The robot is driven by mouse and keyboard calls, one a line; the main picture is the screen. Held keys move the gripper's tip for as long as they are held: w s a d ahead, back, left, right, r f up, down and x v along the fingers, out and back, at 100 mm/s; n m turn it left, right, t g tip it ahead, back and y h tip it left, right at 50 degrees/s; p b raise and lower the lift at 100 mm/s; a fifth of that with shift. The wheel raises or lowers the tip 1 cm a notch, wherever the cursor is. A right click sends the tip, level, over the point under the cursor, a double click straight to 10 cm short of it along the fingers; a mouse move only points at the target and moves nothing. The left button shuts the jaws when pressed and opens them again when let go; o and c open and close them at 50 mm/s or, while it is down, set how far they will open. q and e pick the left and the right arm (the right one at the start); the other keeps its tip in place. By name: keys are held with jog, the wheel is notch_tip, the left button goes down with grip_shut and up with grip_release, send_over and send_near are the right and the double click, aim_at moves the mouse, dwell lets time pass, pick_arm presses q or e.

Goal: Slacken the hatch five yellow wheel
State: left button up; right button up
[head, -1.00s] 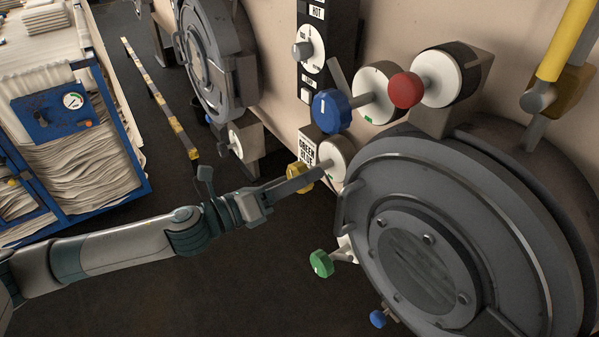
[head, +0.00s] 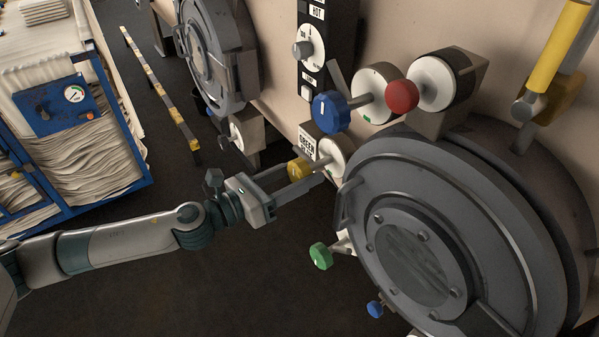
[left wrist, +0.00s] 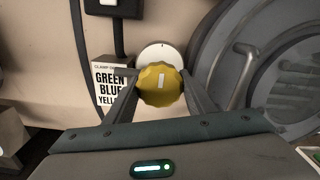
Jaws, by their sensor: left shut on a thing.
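The yellow wheel (head: 299,168) sits on a white round dial (head: 331,158) beside the big grey round hatch (head: 440,240). In the left wrist view the yellow wheel (left wrist: 161,84) has a pale bar on its face, standing nearly upright. My left gripper (head: 308,173) is shut on the yellow wheel, one finger on each side of it. In the left wrist view the fingers of my left gripper (left wrist: 160,80) flank the wheel, with part of the white dial behind it. My right gripper is not in view.
A blue wheel (head: 331,111) and a red knob (head: 402,96) are above the yellow wheel. A green wheel (head: 320,256) is below, near the hatch rim. A label plate (left wrist: 111,85) is left of the wheel. A blue-framed cloth cart (head: 147,183) stands at left.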

pick_arm(q)
jog(key=shift+f, duration=0.1)
jog(key=o, duration=1.1)
jog(key=shift+c, duration=0.2)
jog(key=shift+a, duration=0.1)
jog(key=b+v, duration=0.9)
jog(key=v, duration=0.8)
jog(key=shift+s, duration=0.1)
